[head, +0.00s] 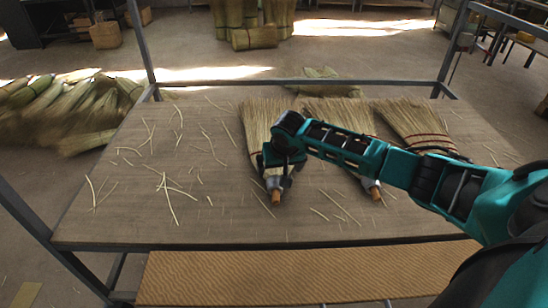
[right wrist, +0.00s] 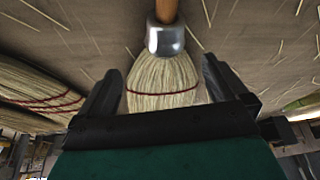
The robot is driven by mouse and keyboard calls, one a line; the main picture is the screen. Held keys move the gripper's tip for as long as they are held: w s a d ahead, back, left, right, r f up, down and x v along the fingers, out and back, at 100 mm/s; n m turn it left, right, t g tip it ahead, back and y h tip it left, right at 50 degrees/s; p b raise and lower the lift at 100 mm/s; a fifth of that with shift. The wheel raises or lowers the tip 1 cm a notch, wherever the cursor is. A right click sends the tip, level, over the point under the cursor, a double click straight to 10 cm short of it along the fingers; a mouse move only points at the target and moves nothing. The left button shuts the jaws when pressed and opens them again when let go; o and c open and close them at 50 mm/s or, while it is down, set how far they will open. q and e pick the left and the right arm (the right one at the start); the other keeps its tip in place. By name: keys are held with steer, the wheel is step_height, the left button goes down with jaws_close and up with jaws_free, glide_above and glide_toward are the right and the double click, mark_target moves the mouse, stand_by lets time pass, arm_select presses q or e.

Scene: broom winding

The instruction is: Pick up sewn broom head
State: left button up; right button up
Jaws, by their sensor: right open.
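Three straw broom heads lie on the table. The left broom head (head: 257,122) is under my right gripper (head: 278,172), its bristles pointing to the far side and its wooden stub (head: 276,196) toward the near edge. In the right wrist view this broom head (right wrist: 162,82) shows pale straw, a red stitch line and a metal collar (right wrist: 165,40). It lies between the two spread fingers of the gripper, which is open. The middle broom head (head: 345,112) is partly hidden by my right arm. The right broom head (head: 412,120) has red stitching. My left gripper is out of view.
The wooden table (head: 130,215) has loose straw scattered on it, mostly on its left half. Metal frame posts (head: 141,45) rise at its far corners. A straw pile (head: 70,110) lies on the floor to the left. A lower shelf (head: 270,278) shows below the front edge.

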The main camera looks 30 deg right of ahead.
mark_target(278, 175)
steer(key=b+x, duration=0.3)
steer(key=x, duration=0.3)
steer(key=shift+f, duration=0.1)
steer(key=shift+w+f, duration=0.15)
